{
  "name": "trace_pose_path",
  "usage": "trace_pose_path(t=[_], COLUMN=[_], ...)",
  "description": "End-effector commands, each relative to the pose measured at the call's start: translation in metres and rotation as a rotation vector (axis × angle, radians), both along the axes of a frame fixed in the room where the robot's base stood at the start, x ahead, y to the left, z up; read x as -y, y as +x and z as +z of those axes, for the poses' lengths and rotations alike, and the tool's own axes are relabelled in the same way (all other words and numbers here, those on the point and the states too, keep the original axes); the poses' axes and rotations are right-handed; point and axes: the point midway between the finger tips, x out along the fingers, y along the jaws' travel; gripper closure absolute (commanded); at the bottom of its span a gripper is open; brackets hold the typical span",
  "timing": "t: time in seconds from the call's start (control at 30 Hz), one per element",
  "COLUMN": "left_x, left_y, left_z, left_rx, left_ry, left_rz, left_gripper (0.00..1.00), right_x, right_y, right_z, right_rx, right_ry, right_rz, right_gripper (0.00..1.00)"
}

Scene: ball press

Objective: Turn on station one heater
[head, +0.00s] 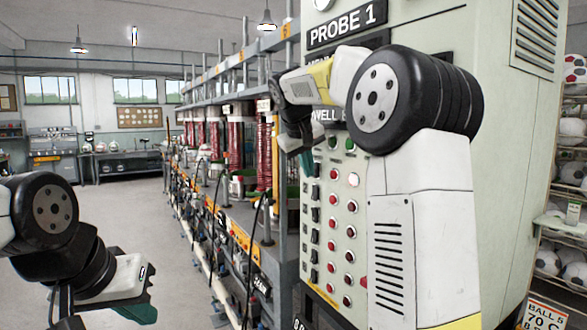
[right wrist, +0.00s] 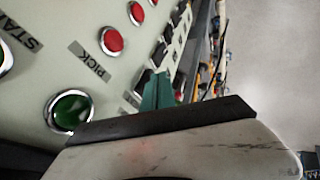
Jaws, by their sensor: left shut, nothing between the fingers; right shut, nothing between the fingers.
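A tall pale-green control cabinet (head: 510,120) marked PROBE 1 carries a column of black rocker switches (head: 315,214) beside columns of red buttons (head: 333,199). No heater label is readable. My right gripper (head: 307,162) is shut and empty at the upper left of this panel, partly behind my own arm. In the right wrist view, its green fingertips (right wrist: 158,90) are close to the black switches (right wrist: 160,52); I cannot tell whether they touch. A green button (right wrist: 70,110) and a red button (right wrist: 110,41) near a PICK label show there. My left gripper (head: 140,312) is shut and empty at lower left.
A long rack (head: 285,45) with red coils (head: 264,155) and hanging cables runs back left of the cabinet. Shelves of balls (head: 572,150) stand at the right. The floor (head: 130,215) at left is open up to the far benches.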

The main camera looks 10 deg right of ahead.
Motion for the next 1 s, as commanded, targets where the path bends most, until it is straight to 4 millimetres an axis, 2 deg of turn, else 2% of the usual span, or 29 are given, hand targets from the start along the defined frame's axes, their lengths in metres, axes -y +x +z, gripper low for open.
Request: trace_pose_path(t=[0.47, 1.0], left_x=[0.000, 0.000], left_y=[0.000, 0.000], left_z=[0.000, 0.000], left_rx=[0.000, 0.000], left_ry=[0.000, 0.000], left_rz=[0.000, 0.000], left_gripper=[1.00, 1.00], right_x=[0.005, 0.006], right_y=[0.002, 0.002], right_z=[-0.002, 0.015], right_rx=[0.000, 0.002], right_ry=[-0.001, -0.002], right_rz=[0.000, -0.002], right_gripper=[1.00, 1.00])
